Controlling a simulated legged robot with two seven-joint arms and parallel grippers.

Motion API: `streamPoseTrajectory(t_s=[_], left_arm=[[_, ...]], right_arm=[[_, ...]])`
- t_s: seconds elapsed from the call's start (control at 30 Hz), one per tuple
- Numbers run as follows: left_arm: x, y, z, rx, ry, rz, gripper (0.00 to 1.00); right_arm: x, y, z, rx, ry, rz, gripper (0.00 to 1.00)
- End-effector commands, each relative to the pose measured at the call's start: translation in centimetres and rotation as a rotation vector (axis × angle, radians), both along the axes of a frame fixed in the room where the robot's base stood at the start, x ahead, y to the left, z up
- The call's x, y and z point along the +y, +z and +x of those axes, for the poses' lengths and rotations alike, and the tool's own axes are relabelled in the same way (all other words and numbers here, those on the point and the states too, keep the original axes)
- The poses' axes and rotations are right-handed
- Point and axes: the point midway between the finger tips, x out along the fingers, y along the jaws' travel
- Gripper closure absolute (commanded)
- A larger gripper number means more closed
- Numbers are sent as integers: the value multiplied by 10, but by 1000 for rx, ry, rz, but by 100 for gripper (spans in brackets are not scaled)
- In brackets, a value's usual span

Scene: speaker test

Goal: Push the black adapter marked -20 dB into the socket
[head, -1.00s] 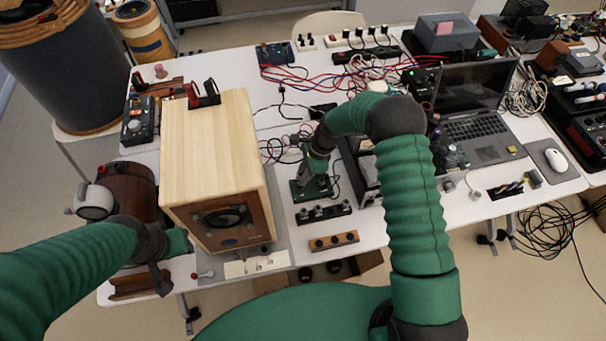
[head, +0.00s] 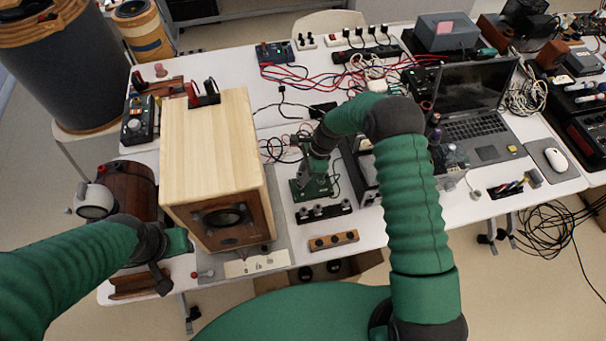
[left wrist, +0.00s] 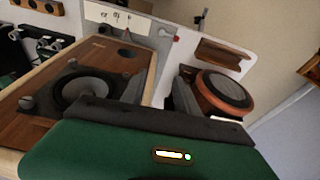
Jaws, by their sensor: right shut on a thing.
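My right gripper (head: 310,184) points down at a small green board (head: 323,192) in the middle of the table. It is shut on a small dark thing, taken as the black adapter, which is mostly hidden by the fingers. I cannot make out the -20 dB marking or the socket, nor whether adapter and socket touch. My left gripper (head: 162,272) hangs at the table's front left, beside the wooden speaker box (head: 212,130). The left wrist view shows the speaker's front (left wrist: 80,90) close by.
A dark strip with several knobs (head: 322,212) and a wooden block with holes (head: 334,240) lie in front of the board. A laptop (head: 475,115), a mouse (head: 556,159) and red and blue cables (head: 335,75) lie beyond.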

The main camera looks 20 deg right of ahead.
Motion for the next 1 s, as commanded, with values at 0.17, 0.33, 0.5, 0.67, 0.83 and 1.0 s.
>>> streamPoseTrajectory(t_s=[0.17, 0.33, 0.5, 0.67, 0.83, 1.0], left_arm=[[0, -3, 0, 0, 0, 0, 64], [0, -5, 0, 0, 0, 0, 64], [0, -7, 0, 0, 0, 0, 64], [0, -9, 0, 0, 0, 0, 64], [0, -9, 0, 0, 0, 0, 64], [0, -9, 0, 0, 0, 0, 64]], right_arm=[[0, -4, 0, 0, 0, 0, 100], [0, -7, 0, 1, 0, 0, 100], [0, -11, 0, 1, 0, -1, 100], [0, -14, 0, 2, 1, -1, 100], [0, -14, 0, 1, 0, -1, 64], [0, -13, 0, 0, 0, 0, 53]])
